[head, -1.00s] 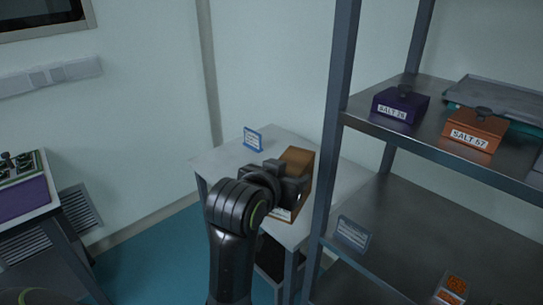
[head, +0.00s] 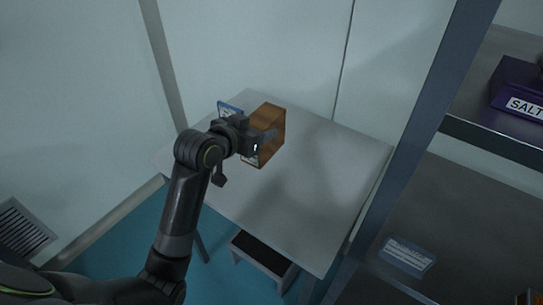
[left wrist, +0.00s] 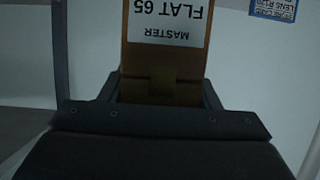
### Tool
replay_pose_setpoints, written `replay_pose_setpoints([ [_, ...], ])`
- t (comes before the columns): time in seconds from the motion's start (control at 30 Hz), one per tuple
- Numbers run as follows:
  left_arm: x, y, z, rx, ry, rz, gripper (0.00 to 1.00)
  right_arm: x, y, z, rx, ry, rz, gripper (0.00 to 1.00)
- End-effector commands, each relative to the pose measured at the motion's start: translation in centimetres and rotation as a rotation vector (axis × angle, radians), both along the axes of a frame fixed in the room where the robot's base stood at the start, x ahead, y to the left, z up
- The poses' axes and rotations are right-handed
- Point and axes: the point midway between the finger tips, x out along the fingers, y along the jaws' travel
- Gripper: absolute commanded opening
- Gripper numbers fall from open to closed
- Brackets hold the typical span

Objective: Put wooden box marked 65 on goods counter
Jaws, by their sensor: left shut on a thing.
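The wooden box (head: 268,134) is brown, and in the left wrist view (left wrist: 165,58) its white label reads "MASTER FLAT 65", upside down. My left gripper (head: 256,143) is shut on the box. In the head view the box is over the left part of a pale grey table (head: 320,190), which has a small blue-edged sign at its back left. I cannot tell whether the box touches the tabletop. My right gripper is not in view.
The sign (head: 230,109) stands close behind the gripper. A metal shelf rack with an upright post (head: 415,140) is on the right, holding a purple box marked SALT (head: 520,98). The table's right half is clear. A small step stool (head: 262,258) is below.

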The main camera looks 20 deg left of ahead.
Motion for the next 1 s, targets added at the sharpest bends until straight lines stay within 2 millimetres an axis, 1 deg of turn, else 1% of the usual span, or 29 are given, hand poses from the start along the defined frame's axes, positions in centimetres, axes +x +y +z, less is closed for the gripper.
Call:
replay_pose_setpoints([
  [0.03,0.3,0.1,-1.5,-0.001,0.0,-0.015,0.18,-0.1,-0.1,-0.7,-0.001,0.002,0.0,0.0],
  [0.17,0.8,0.3,-3.6,-0.001,-0.002,-0.037,0.18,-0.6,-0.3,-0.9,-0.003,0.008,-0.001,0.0],
  [0.3,0.8,0.3,-6.1,-0.004,-0.001,-0.039,0.18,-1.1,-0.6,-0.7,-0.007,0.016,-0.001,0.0],
  [0.4,0.8,0.3,-7.8,-0.003,-0.001,-0.039,0.18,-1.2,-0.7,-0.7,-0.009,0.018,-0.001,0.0],
  [0.63,0.8,0.3,-10.0,-0.001,-0.005,-0.038,0.18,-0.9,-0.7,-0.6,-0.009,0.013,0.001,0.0],
  [0.8,0.8,0.2,-12.3,-0.001,-0.003,-0.039,0.18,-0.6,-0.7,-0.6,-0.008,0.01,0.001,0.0],
  [0.9,0.8,0.2,-12.9,0.0,-0.006,-0.038,0.18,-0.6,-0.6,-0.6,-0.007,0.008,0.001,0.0],
  [1.0,0.8,0.2,-12.9,0.0,-0.008,-0.038,0.18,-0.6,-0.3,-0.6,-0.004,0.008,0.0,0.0],
])
